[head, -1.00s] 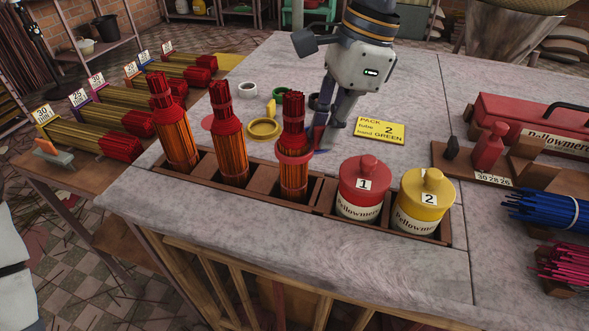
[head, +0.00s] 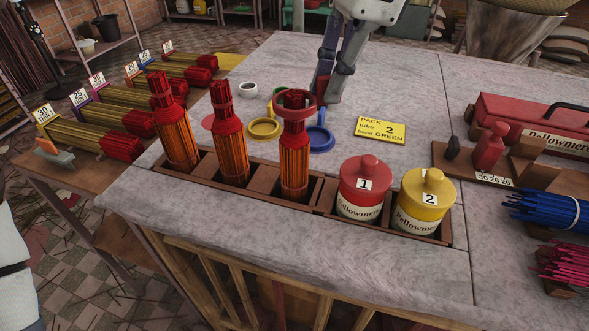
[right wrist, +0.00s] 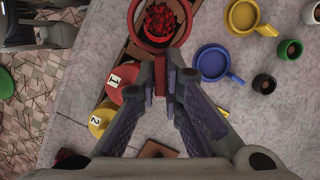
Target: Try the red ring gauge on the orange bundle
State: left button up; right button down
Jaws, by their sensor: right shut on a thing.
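My right gripper (head: 322,98) is shut on the handle of the red ring gauge (head: 296,110). The ring is level with the red tips at the top of the rightmost orange bundle (head: 295,168), which stands upright in the wooden rack. In the right wrist view the red tips (right wrist: 160,20) show inside the red ring gauge (right wrist: 183,38), and the fingers (right wrist: 174,78) pinch its handle. I cannot tell whether the ring is still around the tips or just above them. My left gripper is not in view.
Two more orange bundles (head: 231,150) (head: 175,135) stand in the rack (head: 330,207), left of a red jar (head: 362,175) and a yellow jar (head: 425,190). Blue (head: 320,145) and yellow (head: 263,128) ring gauges lie behind. A yellow card (head: 381,130) lies on clear tabletop.

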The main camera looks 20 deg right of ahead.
jog(key=shift+r, duration=2.8)
